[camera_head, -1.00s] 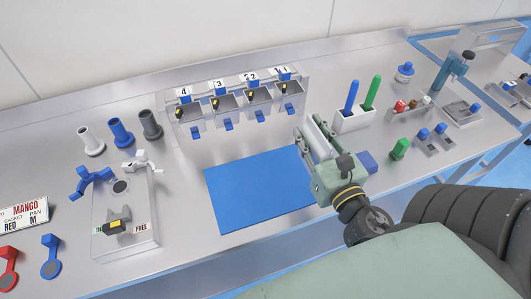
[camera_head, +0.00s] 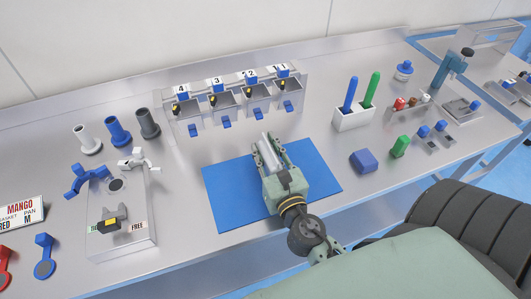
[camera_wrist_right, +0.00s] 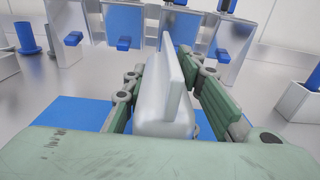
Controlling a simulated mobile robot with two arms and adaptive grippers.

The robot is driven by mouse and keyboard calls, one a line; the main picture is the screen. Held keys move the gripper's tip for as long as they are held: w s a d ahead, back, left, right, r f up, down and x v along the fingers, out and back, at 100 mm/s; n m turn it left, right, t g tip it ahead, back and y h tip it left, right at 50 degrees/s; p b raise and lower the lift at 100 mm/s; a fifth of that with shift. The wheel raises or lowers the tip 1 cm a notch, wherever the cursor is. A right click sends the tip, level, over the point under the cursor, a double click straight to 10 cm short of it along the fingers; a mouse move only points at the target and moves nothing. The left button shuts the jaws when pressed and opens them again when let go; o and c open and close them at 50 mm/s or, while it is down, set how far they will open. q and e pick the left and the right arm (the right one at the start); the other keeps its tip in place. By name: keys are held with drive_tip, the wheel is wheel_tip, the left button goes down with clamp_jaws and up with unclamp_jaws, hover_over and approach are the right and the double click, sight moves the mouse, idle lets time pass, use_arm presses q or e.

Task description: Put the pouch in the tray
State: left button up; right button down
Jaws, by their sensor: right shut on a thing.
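My right gripper (camera_head: 266,155) is shut on a silvery-white pouch (camera_head: 269,149), over the blue mat on the bench. In the right wrist view the pouch (camera_wrist_right: 165,105) stands between the green fingers (camera_wrist_right: 168,85), its top ridge upright. I cannot tell whether the pouch touches the mat. No tray is clearly identifiable. My left gripper is not in view.
The blue mat (camera_head: 228,205) lies mid-bench. Behind it stand numbered bins (camera_head: 230,98) with blue tabs. A white holder (camera_head: 353,118) with blue and green sticks and a blue block (camera_head: 364,161) are to the right.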

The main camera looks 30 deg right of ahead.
drive_tip(key=shift+r, duration=0.1)
drive_tip(key=c, duration=1.4)
unclamp_jaws()
drive_tip(key=shift+c, duration=0.2)
